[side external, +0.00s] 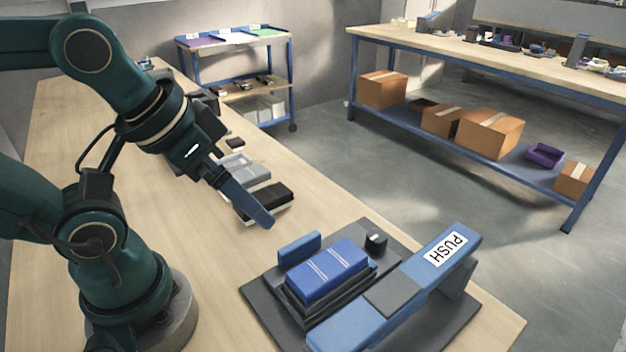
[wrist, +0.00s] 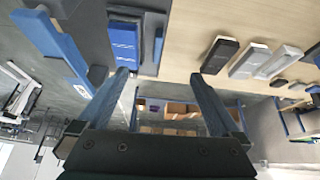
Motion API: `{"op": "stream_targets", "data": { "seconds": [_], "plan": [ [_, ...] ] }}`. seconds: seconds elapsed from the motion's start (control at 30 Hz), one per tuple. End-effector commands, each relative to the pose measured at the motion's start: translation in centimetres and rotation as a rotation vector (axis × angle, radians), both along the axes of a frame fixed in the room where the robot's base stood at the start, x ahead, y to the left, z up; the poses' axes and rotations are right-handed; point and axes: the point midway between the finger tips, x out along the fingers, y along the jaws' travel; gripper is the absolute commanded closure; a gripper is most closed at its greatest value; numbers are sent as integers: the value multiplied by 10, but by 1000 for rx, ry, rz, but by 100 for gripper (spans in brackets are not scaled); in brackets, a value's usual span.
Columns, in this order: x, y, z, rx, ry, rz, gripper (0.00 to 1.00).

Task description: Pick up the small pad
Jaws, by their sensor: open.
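Several flat pads lie in a row on the wooden table: a black pad (side external: 272,196) on a pale base, a grey pad (side external: 250,175), a lighter pad (side external: 233,160) and a small dark pad (side external: 235,143) at the far end. I cannot tell for certain which one is the small pad. In the wrist view the black pad (wrist: 216,54), grey pad (wrist: 250,60) and lighter pad (wrist: 279,61) show at upper right. My gripper (side external: 264,220) is above the table near the black pad; in the wrist view its blue fingers (wrist: 160,80) are apart with nothing between them.
A dark base plate (side external: 262,289) carries a blue block (side external: 328,270) with white stripes and a long blue lever (side external: 350,324) marked PUSH. A shelf cart (side external: 235,86) and a workbench (side external: 480,58) with boxes stand behind. Bare tabletop lies left of the pads.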

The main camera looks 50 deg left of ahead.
Motion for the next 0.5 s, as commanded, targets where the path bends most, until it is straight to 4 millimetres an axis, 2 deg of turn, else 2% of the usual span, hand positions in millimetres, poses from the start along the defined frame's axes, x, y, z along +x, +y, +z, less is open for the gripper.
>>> {"op": "stream_targets", "data": {
  "seconds": [0.1,0.23,0.37,0.5],
  "plan": [
    [13,-3,12,-24,28,28,0],
    [31,-12,17,-45,99,40,0],
    [51,-24,14,-55,185,41,0],
    [71,-40,0,-49,286,30,0]
  ]
}}
